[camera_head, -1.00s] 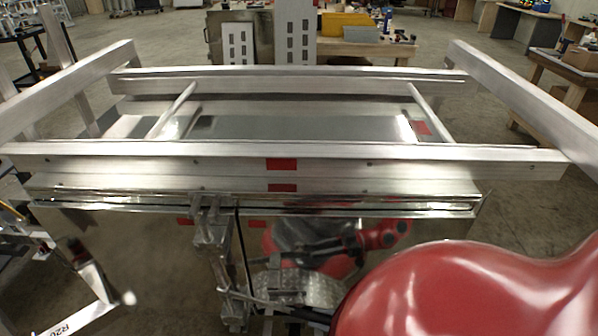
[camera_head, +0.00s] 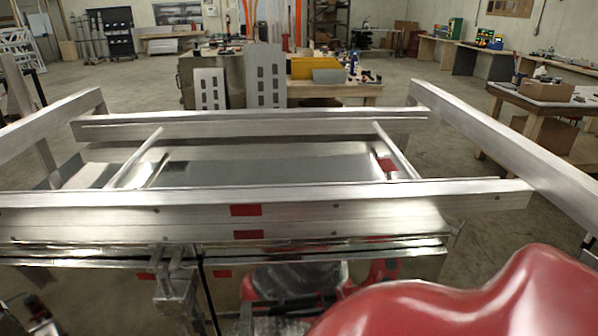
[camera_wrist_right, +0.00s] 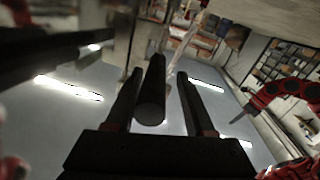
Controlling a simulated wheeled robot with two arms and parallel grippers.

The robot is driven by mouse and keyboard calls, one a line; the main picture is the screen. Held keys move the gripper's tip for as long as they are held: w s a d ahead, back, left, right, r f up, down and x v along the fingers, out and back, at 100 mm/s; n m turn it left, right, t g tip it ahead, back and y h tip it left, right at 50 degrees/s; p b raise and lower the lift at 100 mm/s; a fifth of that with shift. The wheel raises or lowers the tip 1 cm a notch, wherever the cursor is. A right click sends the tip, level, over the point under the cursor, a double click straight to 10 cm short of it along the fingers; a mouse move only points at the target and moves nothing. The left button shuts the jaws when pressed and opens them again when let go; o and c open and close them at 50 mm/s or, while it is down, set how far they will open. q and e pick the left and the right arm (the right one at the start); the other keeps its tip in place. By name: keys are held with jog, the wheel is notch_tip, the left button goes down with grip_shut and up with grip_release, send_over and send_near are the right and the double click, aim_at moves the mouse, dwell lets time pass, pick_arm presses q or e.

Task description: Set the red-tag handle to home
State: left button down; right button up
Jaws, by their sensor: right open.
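In the right wrist view my right gripper (camera_wrist_right: 160,76) is open. A dark round bar (camera_wrist_right: 151,92), end toward the camera, shows between its two black fingers; gaps show on both sides. I cannot tell whether this bar is the handle's grip, and no red tag shows on it. In the head view a metal latch assembly (camera_head: 176,290) hangs at the near edge of the aluminium trailer (camera_head: 340,198), left of centre. Its lower part is cut off by the frame. My left gripper is not recognisable in either view.
Red patches (camera_head: 246,210) mark the trailer's near rail. My own red body part covers the lower right of the head view. A work table (camera_head: 335,88) stands behind the trailer, another table (camera_head: 548,92) at right. Open floor (camera_head: 440,90) lies between them.

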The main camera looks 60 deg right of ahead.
jog(key=shift+o, duration=0.4)
jog(key=b+v, duration=0.7)
jog(key=v, duration=1)
jog(key=shift+s+d, duration=0.1)
jog(key=shift+s, duration=0.05)
